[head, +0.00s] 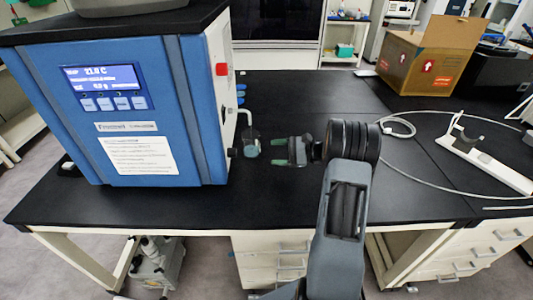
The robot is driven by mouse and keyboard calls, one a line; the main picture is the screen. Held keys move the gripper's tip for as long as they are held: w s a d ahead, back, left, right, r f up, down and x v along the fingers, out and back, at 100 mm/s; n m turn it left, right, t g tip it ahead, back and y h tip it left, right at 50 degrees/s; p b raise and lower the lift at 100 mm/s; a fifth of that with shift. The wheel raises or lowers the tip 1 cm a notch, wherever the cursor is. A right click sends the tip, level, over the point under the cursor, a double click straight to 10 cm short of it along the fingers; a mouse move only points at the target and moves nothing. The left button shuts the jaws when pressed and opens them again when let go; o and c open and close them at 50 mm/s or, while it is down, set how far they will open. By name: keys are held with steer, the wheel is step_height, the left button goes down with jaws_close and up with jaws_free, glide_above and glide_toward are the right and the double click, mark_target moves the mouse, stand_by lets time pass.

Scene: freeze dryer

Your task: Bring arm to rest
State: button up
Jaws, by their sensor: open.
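My gripper (281,151) is at the end of my arm, above the middle of the black bench. Its two green-tipped fingers point left and are apart, with nothing between them. Just left of the fingertips, a small clear vessel (251,148) is at the right side of the blue freeze dryer (150,115). A small gap shows between the fingertips and the vessel. Whether the vessel is attached to the freeze dryer cannot be told for sure.
The black bench (370,195) is clear in front of and behind my arm. A white cable or hose (425,167) loops on the right, beside a white stand (485,160). An open cardboard box (430,60) stands at the back right. A red switch (222,69) is on the dryer's side.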

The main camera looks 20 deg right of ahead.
steer(key=shift+s+d, duration=0.15)
steer(key=shift+d, duration=0.2)
stand_by(0.3)
steer(key=s+a+r+n+g+h+p, duration=0.3)
steer(key=s+a+r+n+g+h, duration=0.3)
steer(key=a, duration=0.6)
steer(key=s+r+n+t+h+p, duration=0.1)
steer(key=s+r+n+h+p, duration=0.1)
steer(key=s, duration=0.5)
steer(key=s+a+r+n+t+h+p, duration=0.1)
steer(key=s+r+n+h+p, duration=0.1)
steer(key=s+r+n+h, duration=0.2)
steer(key=shift+s+a+n+t+h, duration=0.25)
steer(key=shift+s+n+t+h, duration=0.15)
steer(key=shift+s+n+h, duration=1.65)
steer(key=shift+s+d+m+h, duration=0.1)
steer(key=shift+m+h, duration=0.15)
steer(key=shift+m, duration=0.1)
stand_by(0.3)
